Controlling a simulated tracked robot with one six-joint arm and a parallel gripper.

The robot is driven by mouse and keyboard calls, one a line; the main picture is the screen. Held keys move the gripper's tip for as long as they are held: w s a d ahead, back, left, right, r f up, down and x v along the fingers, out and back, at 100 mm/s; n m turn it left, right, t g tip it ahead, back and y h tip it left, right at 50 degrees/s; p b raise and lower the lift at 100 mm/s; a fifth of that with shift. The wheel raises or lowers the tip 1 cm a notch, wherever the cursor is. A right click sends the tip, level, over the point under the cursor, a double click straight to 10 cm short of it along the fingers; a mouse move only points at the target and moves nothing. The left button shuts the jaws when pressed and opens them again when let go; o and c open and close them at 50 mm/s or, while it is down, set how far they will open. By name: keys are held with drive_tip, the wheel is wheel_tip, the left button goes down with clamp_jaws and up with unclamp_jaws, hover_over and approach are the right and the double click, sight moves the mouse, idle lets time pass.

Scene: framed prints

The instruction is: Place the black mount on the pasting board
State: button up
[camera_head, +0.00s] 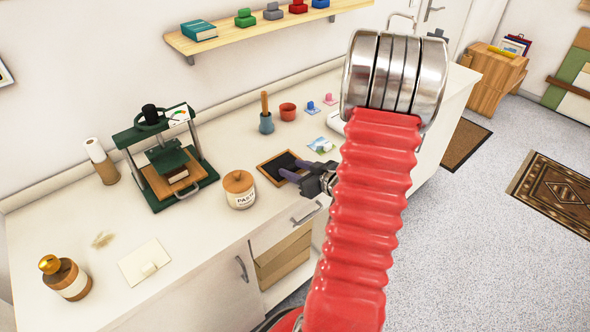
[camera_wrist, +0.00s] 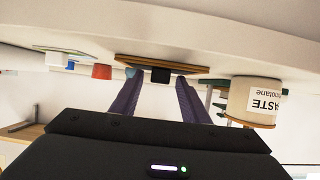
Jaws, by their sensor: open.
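The black mount (camera_head: 281,163) looks like a flat dark panel lying within the brown border of a board on the counter. This brown-edged board (camera_head: 266,176) looks like the pasting board. In the wrist view, which is upside down, the board (camera_wrist: 195,69) shows edge-on with a small black block (camera_wrist: 160,76), apparently the mount's grip, standing on it. My gripper (camera_head: 288,171) is open beside the board's right side. In the wrist view its purple fingers (camera_wrist: 157,85) point at the board, with the black block between their tips and a gap on each side. My fingers hide part of the mount.
A paste jar (camera_head: 240,190) stands close left of the board. A green press (camera_head: 167,160), a blue pot (camera_head: 266,123), a red pot (camera_head: 287,111) and a small print (camera_head: 320,145) stand around. A white card (camera_head: 145,262) lies front left. The counter's front edge is near my gripper.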

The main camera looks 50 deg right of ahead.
drive_tip(key=shift+s+r, duration=0.25)
drive_tip(key=shift+s, duration=0.15)
drive_tip(key=v, duration=1.1)
drive_tip(key=shift+r, duration=0.1)
idle(0.6)
